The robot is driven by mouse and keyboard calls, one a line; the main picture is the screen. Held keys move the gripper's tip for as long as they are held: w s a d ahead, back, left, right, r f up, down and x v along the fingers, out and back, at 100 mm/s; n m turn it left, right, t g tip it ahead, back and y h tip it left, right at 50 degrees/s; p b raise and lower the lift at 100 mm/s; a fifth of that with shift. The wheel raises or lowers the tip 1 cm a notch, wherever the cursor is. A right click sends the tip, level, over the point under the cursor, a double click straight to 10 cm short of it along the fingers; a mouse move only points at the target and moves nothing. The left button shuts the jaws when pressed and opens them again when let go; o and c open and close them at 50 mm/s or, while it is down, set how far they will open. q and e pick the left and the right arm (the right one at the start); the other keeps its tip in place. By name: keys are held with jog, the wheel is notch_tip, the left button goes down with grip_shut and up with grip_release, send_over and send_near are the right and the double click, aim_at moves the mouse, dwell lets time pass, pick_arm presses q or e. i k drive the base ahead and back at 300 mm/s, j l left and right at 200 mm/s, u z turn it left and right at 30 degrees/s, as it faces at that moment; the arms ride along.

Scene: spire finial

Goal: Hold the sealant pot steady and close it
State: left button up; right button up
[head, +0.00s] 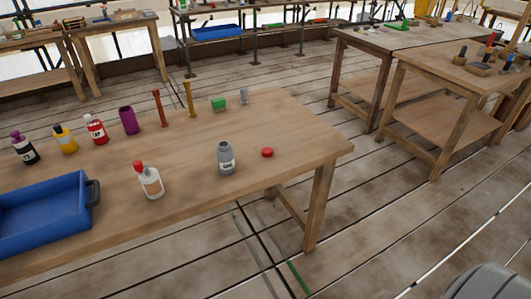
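A grey pot (226,159) with a pale label stands upright on the wooden table, near its right end. Its neck shows no cap, and it looks like the sealant pot. A small red lid (267,152) lies on the table just to the right of the pot, apart from it. A white bottle (151,182) with a red cap and a tan label stands to the left of the pot. Neither of my grippers shows in the head view.
A blue tray (84,222) with a dark handle sits at the table's left front. The table's right end (318,149) is clear. Other workbenches stand beyond.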

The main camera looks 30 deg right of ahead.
aim_at(225, 154)
jog(key=l+u, duration=0.2)
jog(key=l, duration=0.25)
jog(key=l+u, duration=0.2)
jog(key=l, duration=0.3)
jog(key=k+l+u, duration=0.25)
jog(key=l, duration=0.2)
jog(key=l+u, duration=0.2)
jog(key=l, duration=0.25)
jog(key=k+l+u, duration=0.2)
jog(key=l, duration=0.25)
jog(key=i, duration=0.05)
